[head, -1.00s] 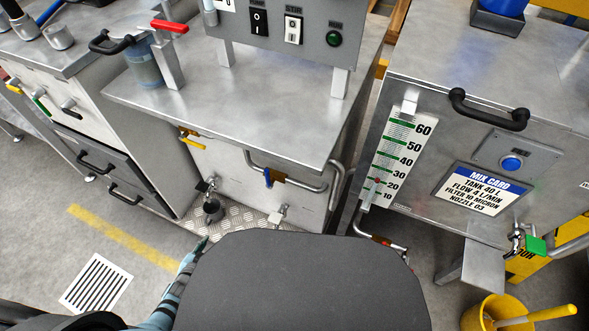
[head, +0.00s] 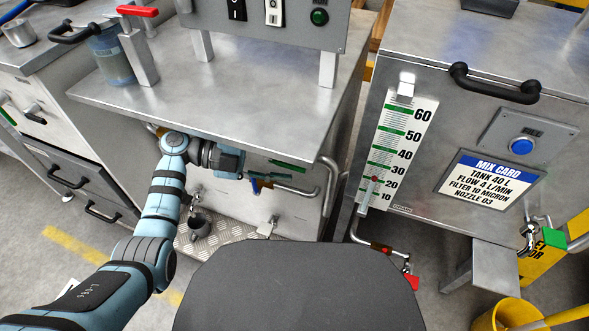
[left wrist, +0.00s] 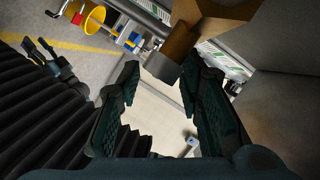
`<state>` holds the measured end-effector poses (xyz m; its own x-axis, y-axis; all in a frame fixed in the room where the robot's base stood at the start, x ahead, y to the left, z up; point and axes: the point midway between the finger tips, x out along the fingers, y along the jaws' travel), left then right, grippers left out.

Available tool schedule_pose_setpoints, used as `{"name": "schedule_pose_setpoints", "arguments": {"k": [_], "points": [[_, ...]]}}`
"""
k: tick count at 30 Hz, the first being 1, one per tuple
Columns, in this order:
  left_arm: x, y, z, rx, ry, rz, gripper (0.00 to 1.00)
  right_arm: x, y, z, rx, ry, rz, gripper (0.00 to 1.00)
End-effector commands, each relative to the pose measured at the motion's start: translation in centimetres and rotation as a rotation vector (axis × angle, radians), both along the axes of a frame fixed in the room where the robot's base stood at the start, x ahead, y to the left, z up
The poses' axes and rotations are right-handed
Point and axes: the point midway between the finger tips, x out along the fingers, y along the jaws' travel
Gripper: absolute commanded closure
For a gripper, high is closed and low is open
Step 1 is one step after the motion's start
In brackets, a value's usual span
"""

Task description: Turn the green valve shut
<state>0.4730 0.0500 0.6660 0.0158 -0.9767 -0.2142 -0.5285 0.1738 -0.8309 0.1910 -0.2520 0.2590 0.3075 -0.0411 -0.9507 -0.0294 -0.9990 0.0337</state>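A green handle (head: 553,238) sits on a metal tap (head: 527,240) at the right end of the tank cabinet, in the head view. It looks like a flat plate; whether the valve is open or shut I cannot tell. My left gripper (head: 288,172) is under the middle counter, pointing right, far left of that tap. It is beside a pipe with a blue handle (head: 256,187), partly hidden. In the left wrist view the fingers of my left gripper (left wrist: 160,82) are spread and hold nothing. A brown block (left wrist: 210,16) with a grey end looms close beyond them.
A bent pipe (head: 333,185) runs below the counter edge. A red handle (head: 411,282) is on a low pipe. A yellow bucket (head: 505,314) stands below the green handle. The mix tank cabinet (head: 420,180) has a black grab handle (head: 495,88).

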Motion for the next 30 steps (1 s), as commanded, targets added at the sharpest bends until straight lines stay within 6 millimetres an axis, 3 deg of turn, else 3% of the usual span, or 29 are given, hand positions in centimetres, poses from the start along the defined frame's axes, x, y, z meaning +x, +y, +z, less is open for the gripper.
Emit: {"name": "schedule_pose_setpoints", "arguments": {"k": [6, 15, 21, 30], "points": [[0.1, -2.8, -0.7, -0.001, -0.001, 0.000, 0.67, 0.7, 0.1, 0.9, -0.003, 0.010, 0.014, 0.60], [0.1, -3.2, -0.7, -0.001, 0.000, 0.001, 0.67, 0.8, 0.2, 1.2, -0.004, 0.012, 0.015, 0.60], [0.1, -3.1, -0.7, -0.001, 0.000, 0.001, 0.99, 0.8, 0.2, 1.2, -0.004, 0.012, 0.015, 0.60], [0.1, -2.9, -0.7, 0.000, 0.000, 0.001, 1.00, 0.9, 0.3, 1.2, -0.002, 0.011, 0.015, 0.60]]}}
